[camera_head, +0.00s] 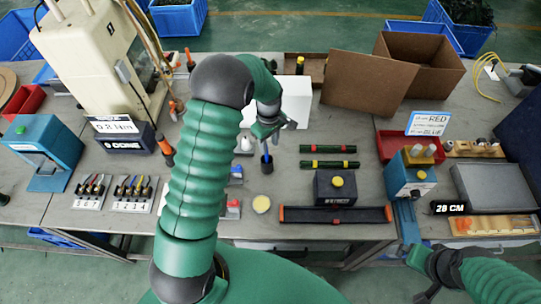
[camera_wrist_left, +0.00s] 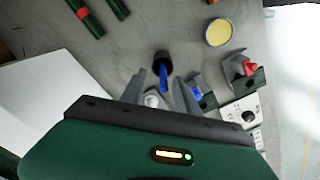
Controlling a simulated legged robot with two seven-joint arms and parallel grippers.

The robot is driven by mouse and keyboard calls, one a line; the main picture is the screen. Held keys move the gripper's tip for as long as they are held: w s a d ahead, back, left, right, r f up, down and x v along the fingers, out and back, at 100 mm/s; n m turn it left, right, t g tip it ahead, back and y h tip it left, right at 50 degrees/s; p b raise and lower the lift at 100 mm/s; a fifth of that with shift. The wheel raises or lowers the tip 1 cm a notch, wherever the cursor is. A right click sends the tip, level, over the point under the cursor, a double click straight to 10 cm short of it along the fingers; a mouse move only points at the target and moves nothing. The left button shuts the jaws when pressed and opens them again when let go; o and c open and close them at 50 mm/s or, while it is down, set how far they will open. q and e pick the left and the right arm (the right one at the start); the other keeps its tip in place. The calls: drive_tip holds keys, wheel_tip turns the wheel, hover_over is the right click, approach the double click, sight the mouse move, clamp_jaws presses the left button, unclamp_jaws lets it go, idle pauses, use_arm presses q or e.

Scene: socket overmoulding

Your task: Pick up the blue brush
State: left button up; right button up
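The blue brush (camera_head: 267,148) stands in a small dark cup (camera_head: 266,166) on the table, in the middle of the head view. In the left wrist view the brush (camera_wrist_left: 164,76) points up toward my fingers from the dark cup (camera_wrist_left: 161,57). My left gripper (camera_head: 272,132) is over the brush in the head view. In the left wrist view its two fingers (camera_wrist_left: 160,84) are apart, one on each side of the blue handle, with nothing held. My right gripper (camera_head: 428,280) is low at the right front; its fingers are unclear.
Red-and-green bars (camera_head: 328,164) and a dark box with a yellow button (camera_head: 335,188) are to the right.

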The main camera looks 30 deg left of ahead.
sight(267, 158)
use_arm(q)
drive_tip(key=f, duration=0.2)
drive_tip(key=f+p, duration=0.1)
drive_tip(key=f, duration=0.3)
drive_tip(key=shift+s+a, duration=0.15)
drive_tip(key=shift+a, duration=0.25)
drive_tip(key=shift+s+d+r, duration=0.1)
drive_tip(key=shift+d+r, duration=0.05)
drive_tip(key=shift+d, duration=0.1)
drive_tip(key=c, duration=0.4)
drive_tip(key=shift+c, duration=1.3)
drive_tip(key=shift+a, duration=0.1)
clamp_jaws()
drive_tip(key=shift+s+a, duration=0.1)
drive_tip(key=shift+a, duration=0.2)
use_arm(e)
drive_tip(key=shift+s+a+r, duration=0.3)
drive_tip(key=shift+a+r, duration=0.55)
drive_tip(key=shift+r, duration=0.05)
